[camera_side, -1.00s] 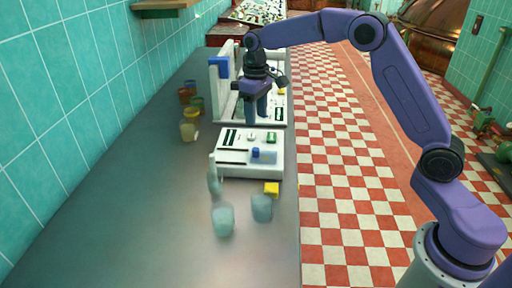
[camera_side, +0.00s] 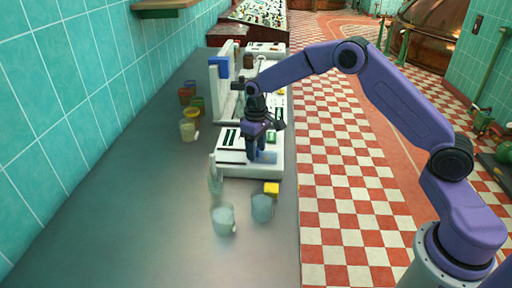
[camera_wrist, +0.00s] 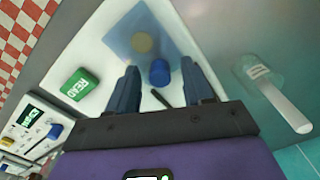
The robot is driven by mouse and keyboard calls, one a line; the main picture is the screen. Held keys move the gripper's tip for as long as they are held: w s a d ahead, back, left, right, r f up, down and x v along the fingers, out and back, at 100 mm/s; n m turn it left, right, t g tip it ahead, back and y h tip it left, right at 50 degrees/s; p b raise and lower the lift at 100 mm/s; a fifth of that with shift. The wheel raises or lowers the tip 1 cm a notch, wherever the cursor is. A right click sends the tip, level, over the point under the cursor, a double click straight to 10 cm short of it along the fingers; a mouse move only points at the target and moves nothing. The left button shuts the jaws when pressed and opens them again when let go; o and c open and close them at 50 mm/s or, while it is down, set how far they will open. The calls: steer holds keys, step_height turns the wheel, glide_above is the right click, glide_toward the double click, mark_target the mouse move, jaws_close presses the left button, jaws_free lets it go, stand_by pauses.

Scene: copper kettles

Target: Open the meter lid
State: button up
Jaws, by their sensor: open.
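The meter (camera_side: 230,171) is a low white box on the bench, with a dark display strip. Its lid (camera_wrist: 122,40) is a clear blue sheet lying flat over a round tan spot, and appears closed. A blue knob (camera_wrist: 159,72) stands at the lid's edge, and a green READ button (camera_wrist: 80,84) is to its left in the wrist view. My gripper (camera_side: 251,155) points down over the meter. In the wrist view my open gripper (camera_wrist: 160,68) has a finger on each side of the knob, with gaps. I cannot tell its exact height above the knob.
A clear bottle (camera_side: 215,178), two beakers (camera_side: 223,218) (camera_side: 262,208) and a yellow block (camera_side: 272,188) stand in front of the meter. Jars (camera_side: 188,130) stand to the left by the wall. A white frame with a blue part (camera_side: 223,68) stands behind. The front left bench is clear.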

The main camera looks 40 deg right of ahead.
jaws_close()
steer(key=shift+w+a, duration=3.05)
steer(key=shift+w, duration=0.1)
jaws_free()
steer(key=shift+r, duration=0.15)
